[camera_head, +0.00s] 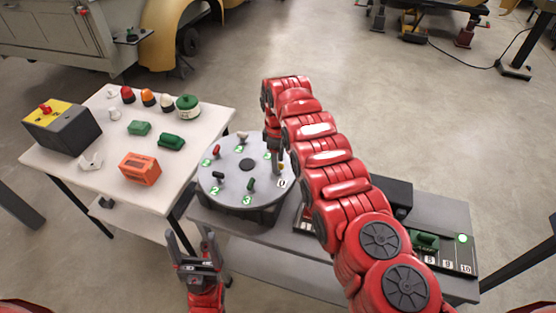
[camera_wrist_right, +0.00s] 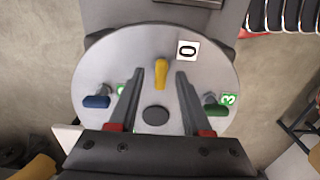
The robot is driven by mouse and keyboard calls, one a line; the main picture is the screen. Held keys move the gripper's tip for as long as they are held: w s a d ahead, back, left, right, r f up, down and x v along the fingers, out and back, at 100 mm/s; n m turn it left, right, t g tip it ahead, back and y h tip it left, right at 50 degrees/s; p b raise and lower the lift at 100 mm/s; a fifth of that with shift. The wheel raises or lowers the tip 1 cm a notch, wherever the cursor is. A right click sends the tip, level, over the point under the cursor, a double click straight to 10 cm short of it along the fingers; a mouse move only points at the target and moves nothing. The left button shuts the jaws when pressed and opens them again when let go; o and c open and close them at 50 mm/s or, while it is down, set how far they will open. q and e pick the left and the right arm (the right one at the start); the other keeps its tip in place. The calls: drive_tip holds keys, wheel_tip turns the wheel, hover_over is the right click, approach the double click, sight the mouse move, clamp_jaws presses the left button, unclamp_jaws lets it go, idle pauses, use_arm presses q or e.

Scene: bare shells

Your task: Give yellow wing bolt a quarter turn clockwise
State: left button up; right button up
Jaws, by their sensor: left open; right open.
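The yellow wing bolt (camera_wrist_right: 161,72) stands on a round grey disc (camera_wrist_right: 105,68) near a white tile marked 0 (camera_wrist_right: 187,50). In the head view the yellow bolt (camera_head: 281,167) is partly behind my right arm. My right gripper (camera_wrist_right: 158,78) is open over the disc, its fingertips on either side of the yellow bolt with gaps to both. The bolt's wing points roughly along the fingers in the wrist view. My left gripper (camera_head: 192,241) is open and empty, in front of the disc and low beside the white table.
The disc also carries a blue bolt (camera_wrist_right: 96,101), a green bolt (camera_wrist_right: 214,106), a red bolt (camera_head: 217,150) and others. The white table (camera_head: 105,190) at left holds an orange block (camera_head: 140,168) and several small parts. My right arm covers part of the grey bench (camera_head: 270,246).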

drive_tip(key=shift+r, duration=0.1)
drive_tip(key=shift+c, duration=1)
clamp_jaws()
drive_tip(key=shift+m, duration=0.3)
